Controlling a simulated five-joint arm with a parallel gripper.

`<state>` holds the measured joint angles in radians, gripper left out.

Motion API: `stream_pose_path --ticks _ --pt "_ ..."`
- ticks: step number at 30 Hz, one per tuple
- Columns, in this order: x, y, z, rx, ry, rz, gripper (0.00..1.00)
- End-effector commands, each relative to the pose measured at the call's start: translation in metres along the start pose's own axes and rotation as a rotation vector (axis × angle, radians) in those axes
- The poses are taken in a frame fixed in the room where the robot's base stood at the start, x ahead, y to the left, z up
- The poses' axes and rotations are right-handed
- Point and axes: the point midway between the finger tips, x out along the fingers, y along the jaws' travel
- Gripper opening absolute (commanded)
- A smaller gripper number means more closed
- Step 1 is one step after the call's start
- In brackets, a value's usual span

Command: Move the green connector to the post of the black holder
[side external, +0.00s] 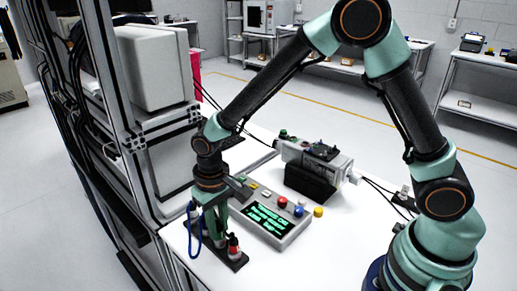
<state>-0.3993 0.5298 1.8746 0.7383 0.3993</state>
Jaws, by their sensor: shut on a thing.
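The black holder (239,262) lies flat at the front left of the white table. A red connector (234,246) stands upright at its front right end. A blue connector (193,211) with a looped blue cable stands at its left end. My gripper (219,230) points down over the middle of the holder, between these two connectors. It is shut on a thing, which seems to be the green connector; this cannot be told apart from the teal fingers. The fingers also hide the middle of the holder, so contact with the post cannot be seen.
A metal rack (140,185) stands close on the left.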

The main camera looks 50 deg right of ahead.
Motion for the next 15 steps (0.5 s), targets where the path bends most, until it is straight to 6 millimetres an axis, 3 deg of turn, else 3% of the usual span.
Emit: stream_pose_path --ticks 14,15 --pt "0.0038 -0.0001 -0.0003 0.0 0.001 0.0 0.0" --pt "0.0039 -0.0001 -0.0003 0.0 0.001 -0.001 0.33"
